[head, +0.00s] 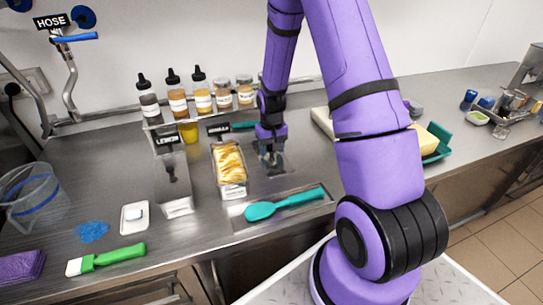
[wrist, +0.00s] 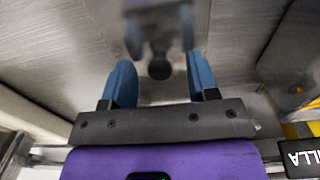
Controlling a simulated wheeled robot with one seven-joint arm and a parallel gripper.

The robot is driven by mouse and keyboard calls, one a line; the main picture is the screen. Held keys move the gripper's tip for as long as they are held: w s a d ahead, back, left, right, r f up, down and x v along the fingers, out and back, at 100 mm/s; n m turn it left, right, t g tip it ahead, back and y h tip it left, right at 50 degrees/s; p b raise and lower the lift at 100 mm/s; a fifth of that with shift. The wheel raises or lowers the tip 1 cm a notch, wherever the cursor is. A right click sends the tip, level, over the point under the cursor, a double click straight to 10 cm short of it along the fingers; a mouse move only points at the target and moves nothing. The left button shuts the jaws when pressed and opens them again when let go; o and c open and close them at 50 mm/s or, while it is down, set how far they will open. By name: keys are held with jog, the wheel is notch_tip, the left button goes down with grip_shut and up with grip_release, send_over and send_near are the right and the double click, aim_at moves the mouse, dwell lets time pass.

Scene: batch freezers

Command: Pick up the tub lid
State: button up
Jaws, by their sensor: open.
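A flat steel piece, which looks like the tub lid (head: 284,168), lies on the counter just right of the open vanilla tub (head: 230,188). My gripper (head: 270,156) points down over it and hides part of it in the head view. In the wrist view, the two blue fingers of my gripper (wrist: 159,64) are spread apart. A dark round knob (wrist: 159,69) shows between the fingertips, above shiny steel. Neither finger appears to touch the knob. The lid's outline is hard to tell from the steel around it.
The lemon tub (head: 178,209) stands left of the vanilla tub. A teal spatula (head: 285,203) lies in front, in a shallow tray. Several sauce bottles (head: 177,95) and jars stand behind on a raised shelf. A pale block (head: 428,143) sits on a green tray at right.

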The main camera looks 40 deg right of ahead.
grip_shut()
dwell(0.4)
